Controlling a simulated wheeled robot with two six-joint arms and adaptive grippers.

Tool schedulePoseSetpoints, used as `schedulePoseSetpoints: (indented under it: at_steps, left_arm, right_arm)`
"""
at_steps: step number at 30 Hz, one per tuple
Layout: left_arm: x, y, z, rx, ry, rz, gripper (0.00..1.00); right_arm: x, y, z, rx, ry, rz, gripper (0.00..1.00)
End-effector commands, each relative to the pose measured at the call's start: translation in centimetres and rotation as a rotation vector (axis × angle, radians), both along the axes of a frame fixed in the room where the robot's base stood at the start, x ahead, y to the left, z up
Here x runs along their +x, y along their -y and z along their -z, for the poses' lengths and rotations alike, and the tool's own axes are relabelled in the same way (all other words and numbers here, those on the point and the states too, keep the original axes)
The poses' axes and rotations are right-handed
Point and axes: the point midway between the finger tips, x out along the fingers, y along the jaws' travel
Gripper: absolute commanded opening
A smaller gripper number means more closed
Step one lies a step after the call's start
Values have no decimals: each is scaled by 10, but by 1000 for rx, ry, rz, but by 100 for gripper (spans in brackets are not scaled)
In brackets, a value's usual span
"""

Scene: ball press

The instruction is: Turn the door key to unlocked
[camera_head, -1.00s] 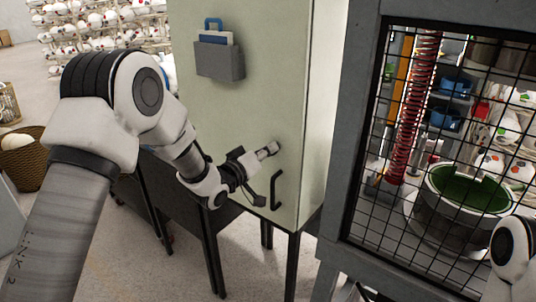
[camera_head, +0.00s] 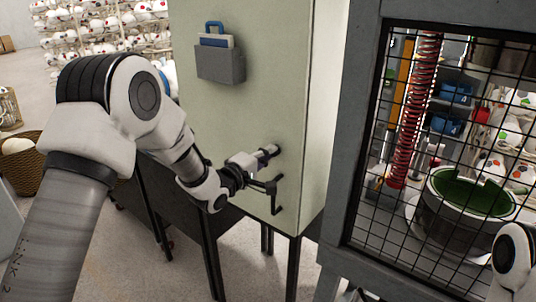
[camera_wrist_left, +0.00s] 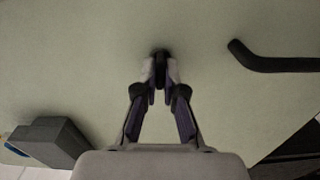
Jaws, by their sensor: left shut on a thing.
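The pale green cabinet door (camera_head: 245,115) faces me. My left gripper (camera_head: 270,151) is at the door's right part, above the black handle (camera_head: 276,207). In the left wrist view its fingers (camera_wrist_left: 161,72) are shut on a small dark key (camera_wrist_left: 160,58) at the door face. The fingers cover most of the key, so I cannot tell its exact angle. In the head view the key is hidden behind the gripper. The handle also shows in the left wrist view (camera_wrist_left: 275,64), right of the key. My right gripper is out of view.
A grey holder (camera_head: 220,66) with a blue-handled item is fixed high on the door. Right of the cabinet stands a grey machine frame with black mesh (camera_head: 400,190), a red spring (camera_head: 412,120) and a green-lined round tub (camera_head: 465,200) behind it. Shelves of balls (camera_head: 100,30) stand behind left.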

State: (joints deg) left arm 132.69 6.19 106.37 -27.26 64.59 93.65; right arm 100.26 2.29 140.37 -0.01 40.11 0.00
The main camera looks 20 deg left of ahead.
Motion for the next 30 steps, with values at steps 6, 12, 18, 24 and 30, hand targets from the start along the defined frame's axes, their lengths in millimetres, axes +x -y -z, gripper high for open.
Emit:
schedulePoseSetpoints:
  at_steps: [6,12,18,24,30]
  left_arm:
    - [1,0,-1,-66,-20,0,0]
    - [1,0,-1,-84,-26,0,0]
    - [1,0,-1,-85,-27,0,0]
    - [0,0,-1,-85,-27,0,33]
    - [0,0,-1,-83,-28,0,33]
  right_arm:
    - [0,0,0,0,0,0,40]
    - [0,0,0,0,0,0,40]
    - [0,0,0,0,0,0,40]
    - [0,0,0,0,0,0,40]
    - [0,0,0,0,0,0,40]
